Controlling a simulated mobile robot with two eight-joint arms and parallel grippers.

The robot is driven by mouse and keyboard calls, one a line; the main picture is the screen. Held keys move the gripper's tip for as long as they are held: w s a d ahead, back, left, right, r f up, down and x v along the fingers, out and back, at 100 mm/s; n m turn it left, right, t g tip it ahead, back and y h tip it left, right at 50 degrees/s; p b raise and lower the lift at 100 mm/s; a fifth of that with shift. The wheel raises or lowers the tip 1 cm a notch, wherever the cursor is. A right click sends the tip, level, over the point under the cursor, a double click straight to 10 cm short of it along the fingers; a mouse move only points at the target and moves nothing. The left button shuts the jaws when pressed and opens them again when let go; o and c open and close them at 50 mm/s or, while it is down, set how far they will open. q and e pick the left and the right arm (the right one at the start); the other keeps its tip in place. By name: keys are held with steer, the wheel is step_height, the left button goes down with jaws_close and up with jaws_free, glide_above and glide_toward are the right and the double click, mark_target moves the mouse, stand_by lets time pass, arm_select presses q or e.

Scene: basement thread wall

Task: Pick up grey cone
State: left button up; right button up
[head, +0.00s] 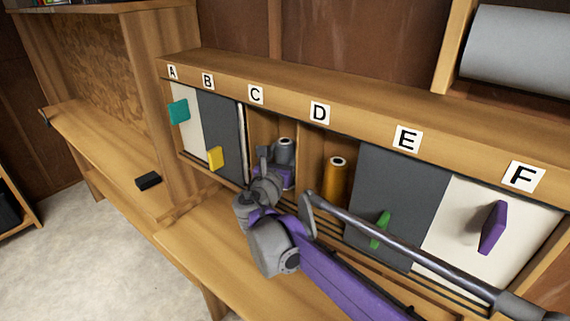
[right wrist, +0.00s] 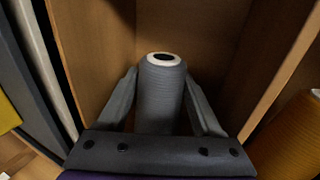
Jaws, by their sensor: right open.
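The grey cone (head: 286,147) of thread stands upright in the open compartment under label C, partly hidden by my right gripper. My right gripper (head: 276,160) reaches into that compartment. In the right wrist view the grey cone (right wrist: 161,90) stands between the two open fingers of the right gripper (right wrist: 160,100), one on each side. A narrow gap seems to show at the fingertips; I cannot tell whether either finger touches the cone. The cone's lower part is hidden by the gripper's palm. My left gripper is not in view.
An orange cone (head: 335,181) stands in the open compartment under D, right of the grey one. Sliding panels cover A, B, E and F, with teal (head: 178,111), yellow (head: 215,159), green (head: 380,230) and purple (head: 493,228) handles. A small black block (head: 148,181) lies on the left bench.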

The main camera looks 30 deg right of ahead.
steer(key=shift+c, duration=0.4)
jaws_close()
